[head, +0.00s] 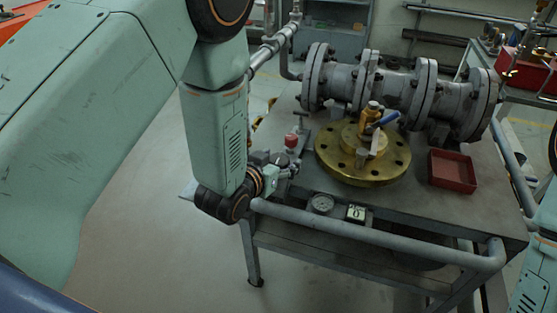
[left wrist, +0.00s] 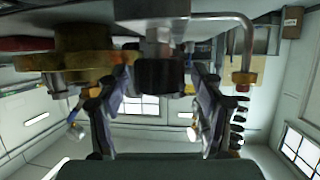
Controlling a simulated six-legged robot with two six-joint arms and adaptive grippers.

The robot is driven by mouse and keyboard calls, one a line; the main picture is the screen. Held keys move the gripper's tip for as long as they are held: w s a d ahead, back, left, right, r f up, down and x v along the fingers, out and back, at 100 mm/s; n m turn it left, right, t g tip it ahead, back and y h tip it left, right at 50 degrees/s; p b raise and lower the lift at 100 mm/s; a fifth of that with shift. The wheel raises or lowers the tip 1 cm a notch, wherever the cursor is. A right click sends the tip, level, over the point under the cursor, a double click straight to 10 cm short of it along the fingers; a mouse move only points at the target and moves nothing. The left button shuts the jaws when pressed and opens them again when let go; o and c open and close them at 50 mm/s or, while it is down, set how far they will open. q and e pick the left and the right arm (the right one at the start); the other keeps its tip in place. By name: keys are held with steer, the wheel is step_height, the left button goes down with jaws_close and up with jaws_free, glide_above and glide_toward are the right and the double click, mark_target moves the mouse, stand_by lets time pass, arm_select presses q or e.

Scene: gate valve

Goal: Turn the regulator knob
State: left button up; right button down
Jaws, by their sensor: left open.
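A dark ribbed knob (left wrist: 160,73), which looks like the regulator knob, sits on a metal body in the left wrist view. My left gripper (left wrist: 162,88) is open, one finger on each side of the knob. Gaps show between the fingers and the knob, and I cannot tell whether either touches it. In the head view my left gripper (head: 284,166) is at the table's left edge, just below a red cap (head: 291,141) on a grey fitting. The dark knob cannot be made out clearly there. My right gripper is not in view.
A brass flange (head: 335,160) with a blue-handled valve lies right of my left gripper. A grey flanged pipe (head: 395,88) stands behind it. A red tray (head: 437,177) is at the right.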

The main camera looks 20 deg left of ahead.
mark_target(275, 164)
arm_select(q)
steer(key=shift+s, duration=0.1)
steer(key=v, duration=0.7)
steer(key=shift+s+r, duration=0.1)
steer(key=shift+s, duration=0.05)
steer(key=s+a+f+n+g+y, duration=0.1)
steer(key=s+a+f+g, duration=0.1)
steer(key=s+f+g, duration=0.4)
steer(key=s+a+f+n+g+y, duration=0.1)
steer(key=s+a+f+g, duration=0.2)
steer(key=s+f+g, duration=0.4)
steer(key=s+f, duration=0.4)
steer(key=s, duration=0.4)
steer(key=s+f, duration=0.4)
steer(key=s, duration=0.5)
steer(key=shift+a, duration=0.15)
steer(key=shift+s+f, duration=0.1)
stand_by(2.0)
